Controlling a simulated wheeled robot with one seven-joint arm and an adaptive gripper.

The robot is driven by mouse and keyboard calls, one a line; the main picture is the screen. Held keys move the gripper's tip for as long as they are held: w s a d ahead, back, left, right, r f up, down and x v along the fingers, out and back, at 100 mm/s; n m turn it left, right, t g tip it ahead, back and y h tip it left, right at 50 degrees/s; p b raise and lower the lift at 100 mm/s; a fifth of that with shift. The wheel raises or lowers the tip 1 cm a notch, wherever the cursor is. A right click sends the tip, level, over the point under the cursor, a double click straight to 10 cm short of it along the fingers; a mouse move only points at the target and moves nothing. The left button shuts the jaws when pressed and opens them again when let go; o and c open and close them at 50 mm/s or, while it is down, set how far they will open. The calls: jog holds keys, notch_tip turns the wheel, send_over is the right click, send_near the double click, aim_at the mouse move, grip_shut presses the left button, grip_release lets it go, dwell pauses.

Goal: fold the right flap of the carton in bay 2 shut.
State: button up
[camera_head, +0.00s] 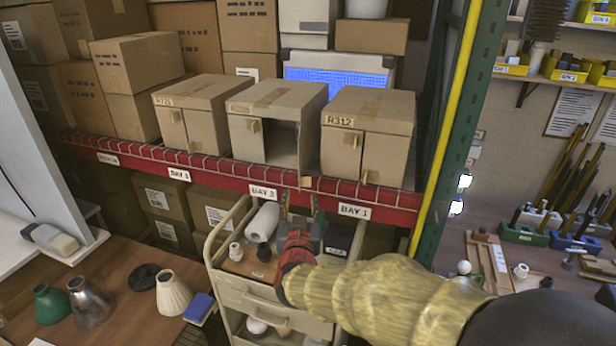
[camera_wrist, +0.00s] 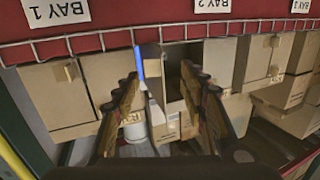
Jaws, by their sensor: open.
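The bay 2 carton (camera_head: 240,132) stands on the red-edged shelf above the BAY 2 label (camera_head: 263,192). Its left flap, with a small tab, is shut across the left half of the front. The right half is open and shows a dark inside; the right flap seems swung outward, nearly edge-on, with a small tan piece low by the shelf edge. My gripper (camera_head: 300,204) is open and empty, in front of and below the shelf edge, between the BAY 2 and BAY 1 labels. In the wrist view my gripper's fingers (camera_wrist: 157,85) are apart, with the carton opening beyond; contact with the flap cannot be told.
Closed cartons stand close on both sides: the R312 carton (camera_head: 367,135) on the right and another (camera_head: 200,112) on the left. A wire strip runs along the red shelf edge (camera_head: 225,173). A cart (camera_head: 262,292) with small parts stands below. A green post (camera_head: 460,110) rises at right.

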aim_at(305, 179)
jog(key=shift+t+h, duration=0.3)
jog(key=w, duration=0.2)
jog(key=w+d+r, duration=0.1)
jog(key=w, duration=0.4)
jog(key=shift+w+d+r, duration=0.25)
jog(key=shift+d, duration=0.1)
jog(key=shift+c, duration=0.5)
grip_shut()
